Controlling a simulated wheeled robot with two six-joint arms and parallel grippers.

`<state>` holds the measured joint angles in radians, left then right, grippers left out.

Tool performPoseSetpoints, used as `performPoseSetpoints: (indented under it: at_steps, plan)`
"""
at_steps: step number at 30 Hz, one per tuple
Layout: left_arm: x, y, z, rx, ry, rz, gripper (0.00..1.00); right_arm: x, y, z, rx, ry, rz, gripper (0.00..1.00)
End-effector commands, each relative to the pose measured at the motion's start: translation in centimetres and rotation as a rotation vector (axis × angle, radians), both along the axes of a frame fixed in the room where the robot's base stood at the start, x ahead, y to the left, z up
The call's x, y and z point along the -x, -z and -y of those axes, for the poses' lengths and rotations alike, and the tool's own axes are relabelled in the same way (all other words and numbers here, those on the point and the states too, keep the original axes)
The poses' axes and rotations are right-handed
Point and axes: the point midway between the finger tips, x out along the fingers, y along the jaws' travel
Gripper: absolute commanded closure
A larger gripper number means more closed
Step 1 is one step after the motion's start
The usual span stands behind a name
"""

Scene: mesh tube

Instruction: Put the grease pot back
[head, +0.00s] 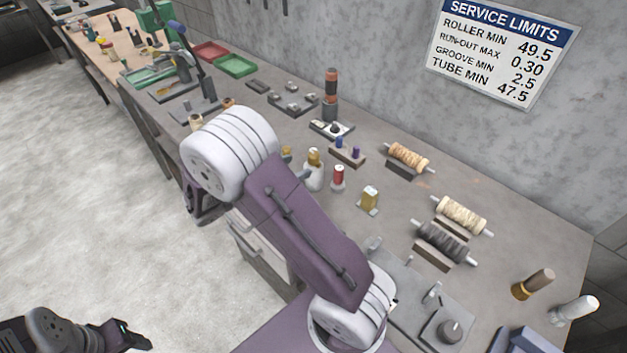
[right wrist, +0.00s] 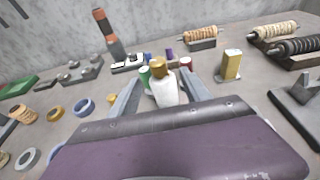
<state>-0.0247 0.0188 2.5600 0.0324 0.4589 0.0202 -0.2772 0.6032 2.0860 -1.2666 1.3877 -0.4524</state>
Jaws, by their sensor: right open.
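A white bottle with a gold cap (head: 313,173) stands upright on the bench; I cannot tell whether it is the grease pot. My right gripper (head: 302,172) is beside it, largely hidden behind my own arm in the head view. In the right wrist view the open fingers (right wrist: 163,80) lie to either side of the white bottle (right wrist: 166,93); contact cannot be made out. A small red pot (head: 338,177) stands just right of the bottle. My left gripper (head: 125,336) is at the bottom left, over the floor, its jaws unclear.
A brass-coloured block (head: 370,198) stands to the right. Wound rollers (head: 461,215) rest on blocks near the wall. A small rack with blue and purple pieces (head: 347,154) and a dark orange-topped post (head: 330,95) are behind. Red and green trays (head: 236,66) lie farther left.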

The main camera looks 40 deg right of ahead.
Motion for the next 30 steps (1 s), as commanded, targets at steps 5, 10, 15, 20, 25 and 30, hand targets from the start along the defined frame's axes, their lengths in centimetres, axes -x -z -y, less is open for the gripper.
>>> performPoseSetpoints:
  at_steps: [5,10,15,20,25,30]
  plan:
    - [0.0,-0.2,0.0,0.0,0.0,0.0,0.41,-0.1,0.7,2.7,-0.002,0.006,-0.002,0.44]
    - [0.0,-0.2,0.0,0.0,0.0,0.0,0.41,-0.2,0.9,3.3,-0.002,0.004,0.0,0.44]
    - [0.0,-0.7,0.0,0.0,0.0,0.0,0.41,-0.5,1.6,6.2,-0.003,0.009,-0.002,0.44]
    - [0.0,-0.6,0.0,0.0,0.0,0.0,0.41,-0.8,2.3,8.0,-0.003,0.006,0.0,0.44]
    - [0.0,-0.6,0.0,0.0,0.0,0.0,0.41,-0.8,2.4,8.1,-0.003,0.003,0.001,0.44]
    - [0.0,-0.6,0.0,0.0,0.0,0.0,0.41,-0.8,2.4,8.1,-0.003,0.003,0.001,0.78]
